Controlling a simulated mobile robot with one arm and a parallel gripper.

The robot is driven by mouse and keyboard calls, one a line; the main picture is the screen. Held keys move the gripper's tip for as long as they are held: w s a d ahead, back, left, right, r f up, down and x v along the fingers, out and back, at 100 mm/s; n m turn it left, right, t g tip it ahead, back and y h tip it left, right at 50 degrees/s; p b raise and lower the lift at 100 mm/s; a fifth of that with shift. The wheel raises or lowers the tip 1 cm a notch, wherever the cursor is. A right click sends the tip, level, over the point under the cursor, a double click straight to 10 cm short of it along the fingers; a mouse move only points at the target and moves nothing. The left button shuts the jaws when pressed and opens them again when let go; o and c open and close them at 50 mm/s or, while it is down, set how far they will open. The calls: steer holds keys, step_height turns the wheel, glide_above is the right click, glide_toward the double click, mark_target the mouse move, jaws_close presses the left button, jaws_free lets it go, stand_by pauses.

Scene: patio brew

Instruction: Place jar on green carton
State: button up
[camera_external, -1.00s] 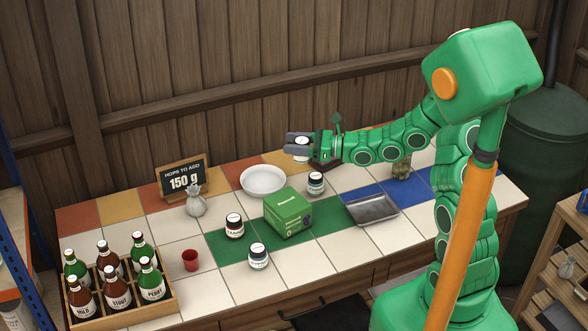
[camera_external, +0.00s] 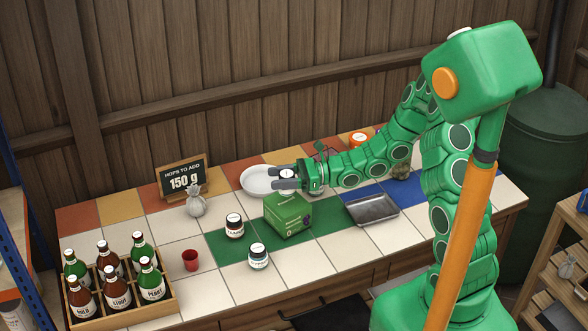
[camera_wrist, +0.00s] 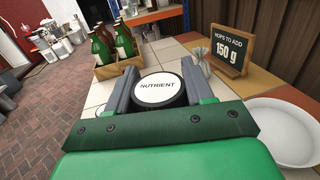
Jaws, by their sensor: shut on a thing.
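My gripper (camera_external: 286,178) is shut on a dark jar with a white lid (camera_external: 287,173). In the wrist view the jar's lid (camera_wrist: 158,88) sits between the two grey fingers and reads "NUTRIENT". The green carton (camera_external: 289,217) stands on the green tiles of the table. In the external view my gripper and the jar are just above the carton's back edge, apart from its top; the exact height is unclear. The carton does not show in the wrist view.
A white dish (camera_external: 258,181) is behind the gripper. Two other jars (camera_external: 234,226) (camera_external: 259,256) stand left of and in front of the carton. A metal tray (camera_external: 373,209) lies to the right. A red cup (camera_external: 191,260), cloth bag (camera_external: 195,203) and bottle crate (camera_external: 121,297) are farther left.

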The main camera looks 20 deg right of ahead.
steer(key=shift+f, duration=1.75)
steer(key=shift+f, duration=0.1)
steer(key=o, duration=1.1)
steer(key=v, duration=1.2)
